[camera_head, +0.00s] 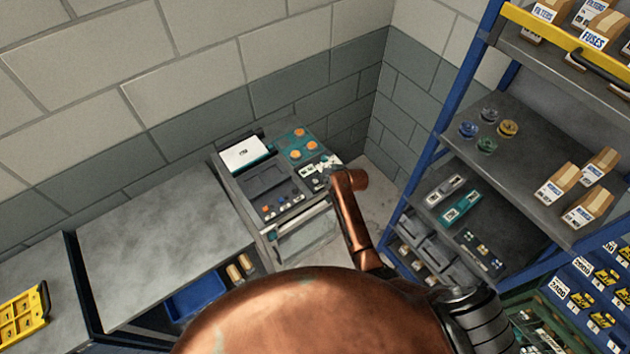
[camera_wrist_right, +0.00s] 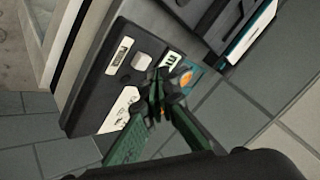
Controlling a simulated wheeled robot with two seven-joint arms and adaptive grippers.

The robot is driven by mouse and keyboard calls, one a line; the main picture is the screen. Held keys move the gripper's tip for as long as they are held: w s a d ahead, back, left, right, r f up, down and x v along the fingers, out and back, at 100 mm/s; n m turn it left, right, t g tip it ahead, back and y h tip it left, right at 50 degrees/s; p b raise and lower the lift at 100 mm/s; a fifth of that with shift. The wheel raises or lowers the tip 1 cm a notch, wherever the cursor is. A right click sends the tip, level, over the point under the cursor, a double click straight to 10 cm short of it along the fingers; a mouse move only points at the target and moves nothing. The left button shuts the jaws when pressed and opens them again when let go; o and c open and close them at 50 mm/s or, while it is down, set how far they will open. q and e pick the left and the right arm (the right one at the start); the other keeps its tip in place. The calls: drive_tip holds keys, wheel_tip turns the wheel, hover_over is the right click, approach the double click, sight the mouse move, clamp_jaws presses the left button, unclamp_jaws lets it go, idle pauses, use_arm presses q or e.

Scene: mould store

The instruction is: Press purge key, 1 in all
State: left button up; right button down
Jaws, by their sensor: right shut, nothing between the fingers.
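The purge key is not readable by name in either view. A grey machine (camera_head: 268,180) against the wall carries a teal panel with orange round buttons (camera_head: 298,146). My right gripper (camera_head: 325,171) is over the right side of the machine's top, small and partly hidden by my copper arm. In the right wrist view the green fingers of my right gripper (camera_wrist_right: 160,88) are shut and empty, close over the panel; contact cannot be told. My left gripper is out of view.
A black panel section (camera_wrist_right: 95,92) with a pale square key (camera_wrist_right: 141,62) lies beside the fingers. A grey bench (camera_head: 150,240) stands left of the machine. A blue-framed shelf rack (camera_head: 520,150) with boxes stands at right. A yellow case (camera_head: 22,315) lies far left.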

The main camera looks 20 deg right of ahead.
sight(317, 181)
idle(0.4)
drive_tip(key=shift+f, duration=0.4)
drive_tip(key=shift+f, duration=0.5)
idle(0.6)
idle(0.4)
drive_tip(key=shift+r+p, duration=0.8)
drive_tip(key=shift+r, duration=0.1)
wheel_tip(317, 181, up, 5)
drive_tip(key=p, duration=0.5)
drive_tip(key=shift+r, duration=0.1)
